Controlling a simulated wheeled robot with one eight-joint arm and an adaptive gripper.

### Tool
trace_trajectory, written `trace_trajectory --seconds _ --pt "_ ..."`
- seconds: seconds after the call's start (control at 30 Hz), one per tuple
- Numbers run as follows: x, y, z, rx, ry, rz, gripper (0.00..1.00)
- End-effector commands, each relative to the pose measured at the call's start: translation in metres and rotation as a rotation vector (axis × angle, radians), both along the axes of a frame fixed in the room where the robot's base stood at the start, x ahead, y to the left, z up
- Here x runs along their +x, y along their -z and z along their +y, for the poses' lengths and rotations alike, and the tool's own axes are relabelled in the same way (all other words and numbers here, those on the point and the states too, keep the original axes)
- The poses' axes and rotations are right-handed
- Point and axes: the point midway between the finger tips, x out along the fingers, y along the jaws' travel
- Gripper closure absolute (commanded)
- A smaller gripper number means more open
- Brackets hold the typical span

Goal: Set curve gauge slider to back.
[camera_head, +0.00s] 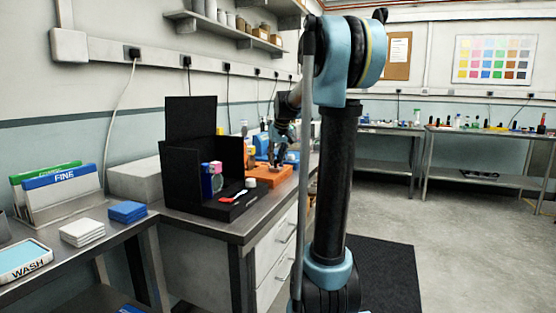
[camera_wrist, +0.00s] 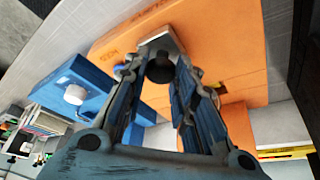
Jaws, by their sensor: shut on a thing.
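An orange module (camera_head: 266,178) sits on the bench behind the black open box in the head view; it fills much of the wrist view (camera_wrist: 222,38). My gripper (camera_head: 281,160) is over the orange module. In the wrist view, its fingertips (camera_wrist: 160,72) are closed around a dark round knob (camera_wrist: 159,70), which stands at a grey metal piece (camera_wrist: 163,42) on the orange surface. I take this knob to be the slider. The fingers hide its lower part and any track beside it. Lettering on the orange surface is too small to read.
A blue module (camera_wrist: 65,92) with a white knob is close beside the orange one. The black open box (camera_head: 186,182) stands in front on the bench, holding small coloured items. A white block (camera_head: 134,178) is at its left. Shelves (camera_head: 222,29) hang on the wall above.

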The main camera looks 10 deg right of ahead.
Motion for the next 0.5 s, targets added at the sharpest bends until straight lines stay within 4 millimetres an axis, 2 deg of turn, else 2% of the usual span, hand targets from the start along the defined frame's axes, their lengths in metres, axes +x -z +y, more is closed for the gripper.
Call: trace_trajectory --seconds 0.3,0.33,0.4,0.5 --pt "-0.0028 0.0003 -0.0001 -0.005 -0.006 0.002 1.00" --pt "-0.0029 0.0003 -0.0002 -0.006 -0.005 0.002 0.73" --pt "-0.0029 0.0003 0.0001 -0.005 -0.006 0.002 0.57" --pt "-0.0027 0.0002 0.0024 -0.005 -0.008 0.001 0.54"
